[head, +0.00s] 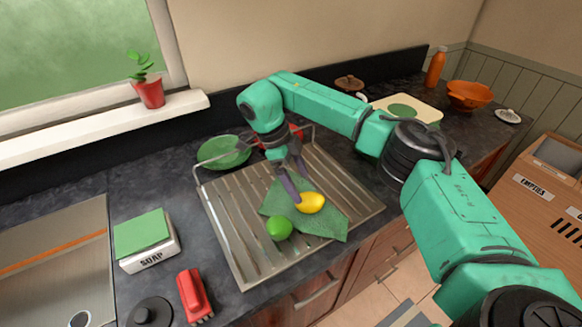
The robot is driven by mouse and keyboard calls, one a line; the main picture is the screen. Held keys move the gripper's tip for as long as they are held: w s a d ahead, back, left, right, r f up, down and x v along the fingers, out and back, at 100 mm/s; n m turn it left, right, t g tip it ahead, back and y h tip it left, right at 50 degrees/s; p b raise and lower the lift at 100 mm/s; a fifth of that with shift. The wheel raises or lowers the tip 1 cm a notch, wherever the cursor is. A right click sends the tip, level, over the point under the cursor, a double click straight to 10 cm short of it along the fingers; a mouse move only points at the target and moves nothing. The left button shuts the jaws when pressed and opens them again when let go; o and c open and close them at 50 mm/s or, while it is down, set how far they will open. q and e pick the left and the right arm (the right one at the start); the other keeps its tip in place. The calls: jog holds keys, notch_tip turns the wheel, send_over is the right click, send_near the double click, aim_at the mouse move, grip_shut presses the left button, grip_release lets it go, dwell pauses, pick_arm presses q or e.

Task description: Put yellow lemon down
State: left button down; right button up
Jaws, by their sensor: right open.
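The yellow lemon (311,203) lies on a green cloth (325,222) that is spread over the metal drying rack (235,240). A green lime (279,228) lies just left of and nearer than the lemon, on the cloth's left part. My right gripper (296,192) points down from above and is open, with its fingers beside the lemon's left end. Whether a finger touches the lemon cannot be told. The far finger is partly hidden. My left gripper is not in view.
A green plate (224,152) stands at the rack's back left. A soap box with a green sponge (141,233), a red brush (194,295) and the sink (50,255) are at left. An orange bowl (470,95) and orange bottle (436,66) stand far right.

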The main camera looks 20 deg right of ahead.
jog(key=v, duration=0.6)
jog(key=shift+p, duration=0.3)
jog(key=shift+r, duration=0.1)
jog(key=shift+s, duration=0.1)
